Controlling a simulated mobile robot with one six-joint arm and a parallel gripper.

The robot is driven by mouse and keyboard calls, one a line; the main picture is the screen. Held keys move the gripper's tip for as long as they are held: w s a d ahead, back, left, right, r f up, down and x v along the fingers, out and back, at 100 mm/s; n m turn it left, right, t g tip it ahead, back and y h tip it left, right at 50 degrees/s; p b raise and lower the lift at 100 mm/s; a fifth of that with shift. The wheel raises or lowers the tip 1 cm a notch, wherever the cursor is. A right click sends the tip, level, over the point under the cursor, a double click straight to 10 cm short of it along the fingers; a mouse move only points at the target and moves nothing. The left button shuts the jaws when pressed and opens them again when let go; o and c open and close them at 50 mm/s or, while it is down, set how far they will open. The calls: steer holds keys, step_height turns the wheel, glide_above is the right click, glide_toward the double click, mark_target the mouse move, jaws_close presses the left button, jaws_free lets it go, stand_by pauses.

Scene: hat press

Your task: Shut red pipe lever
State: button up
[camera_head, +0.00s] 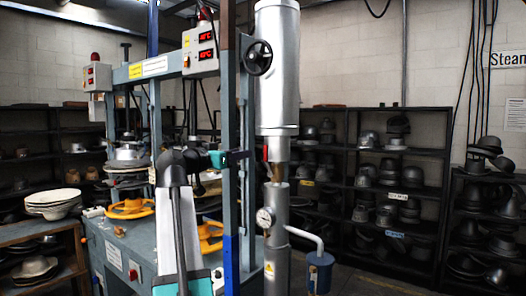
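The red pipe lever (265,153) is a small red handle at the brass-coloured valve, on the pipe between the large silver cylinder above and the grey pipe below. It seems to hang roughly upright at the valve's left side. My gripper (247,156) is left of the lever at about the same height, its dark end pointing right past the press frame. A gap seems to show between gripper and lever, but their depth is hard to judge. The fingers are small and dark against the frame, so their opening cannot be made out.
The press frame's blue and grey posts (231,200) stand close by my gripper. A black handwheel (258,57) is above, a pressure gauge (265,218) below the valve. The silver cylinder (278,70) is overhead. Hat shelves (400,180) stand behind; open floor shows lower right.

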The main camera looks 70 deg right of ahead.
mark_target(265, 149)
steer(key=p+x, duration=0.4)
steer(key=x, duration=0.9)
steer(key=shift+d, duration=0.25)
steer(key=shift+c, duration=0.2)
jaws_close()
